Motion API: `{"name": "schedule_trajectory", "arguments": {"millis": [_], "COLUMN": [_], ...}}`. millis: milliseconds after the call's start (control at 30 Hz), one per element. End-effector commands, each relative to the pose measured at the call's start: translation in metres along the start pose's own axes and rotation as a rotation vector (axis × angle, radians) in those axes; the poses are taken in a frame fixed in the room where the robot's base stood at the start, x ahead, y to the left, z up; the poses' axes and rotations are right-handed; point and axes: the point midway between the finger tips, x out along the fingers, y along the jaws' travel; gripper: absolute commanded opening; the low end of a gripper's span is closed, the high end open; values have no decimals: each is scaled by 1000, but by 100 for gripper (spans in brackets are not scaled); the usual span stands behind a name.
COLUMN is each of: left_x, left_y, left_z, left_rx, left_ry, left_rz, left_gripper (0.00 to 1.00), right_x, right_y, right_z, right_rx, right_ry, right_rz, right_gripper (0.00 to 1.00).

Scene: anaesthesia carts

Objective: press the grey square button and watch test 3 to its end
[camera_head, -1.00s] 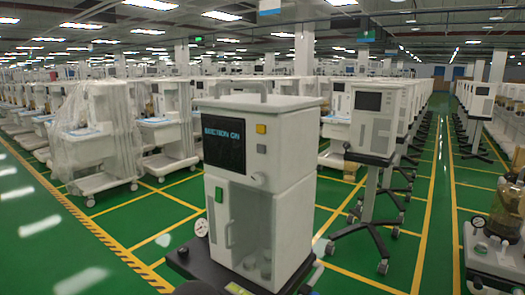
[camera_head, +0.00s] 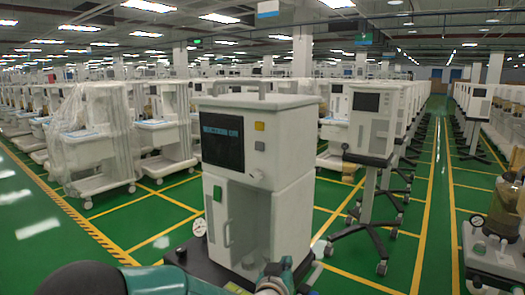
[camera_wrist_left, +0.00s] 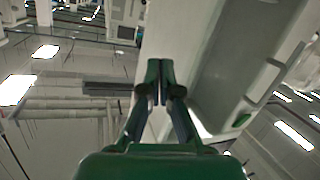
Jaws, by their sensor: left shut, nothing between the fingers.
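The white machine (camera_head: 290,108) stands in front of me in the head view, with a dark screen (camera_head: 222,141) of blue letters too blurred to read surely. Right of the screen, a yellow square button (camera_head: 260,126) sits above the grey square button (camera_head: 260,147). A round knob (camera_head: 257,174) is below them. My left gripper (camera_head: 276,272) is low in front of the machine's base, well below the grey button and apart from it. In the left wrist view its fingers (camera_wrist_left: 160,82) are shut and empty, with a pale housing close by. My right gripper is out of view.
A green switch (camera_head: 218,194) and a pressure gauge (camera_head: 199,227) are on the machine's left side. A cart with a screen (camera_head: 366,102) stands behind right. A gauge unit (camera_head: 478,221) is at the right edge. Green floor between them is clear.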

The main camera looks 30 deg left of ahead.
Motion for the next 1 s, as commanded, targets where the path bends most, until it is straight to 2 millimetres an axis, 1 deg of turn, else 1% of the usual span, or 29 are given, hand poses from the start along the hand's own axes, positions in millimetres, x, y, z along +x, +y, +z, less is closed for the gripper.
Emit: {"name": "schedule_trajectory", "arguments": {"millis": [33, 67, 100, 167, 200, 300, 400, 500, 600, 700, 1000], "left_x": [-5, -9, -16, -28, -38, -63, -86, -104, -114, -118, -117], "left_y": [-2, -3, -6, -12, -17, -30, -43, -53, -59, -61, -61], "left_z": [-39, -60, -88, -127, -151, -202, -240, -264, -276, -280, -280], "left_rx": [-19, -28, -43, -68, -86, -131, -171, -201, -220, -226, -226], "left_ry": [88, 134, 195, 281, 334, 448, 532, 586, 613, 624, 622], "left_rz": [-20, -34, -54, -86, -107, -159, -204, -236, -255, -263, -262], "left_gripper": [0, 0, 0, 0, 0, 0, 0, 0, 0, 0, 0], "right_x": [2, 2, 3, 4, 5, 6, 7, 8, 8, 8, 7], "right_y": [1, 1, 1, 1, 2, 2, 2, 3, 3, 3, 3], "right_z": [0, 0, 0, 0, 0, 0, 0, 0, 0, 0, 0], "right_rx": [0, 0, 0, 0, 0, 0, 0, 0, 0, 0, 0], "right_ry": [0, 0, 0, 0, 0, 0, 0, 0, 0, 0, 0], "right_rz": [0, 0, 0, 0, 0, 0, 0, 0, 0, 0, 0], "right_gripper": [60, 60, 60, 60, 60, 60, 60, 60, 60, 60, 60]}}
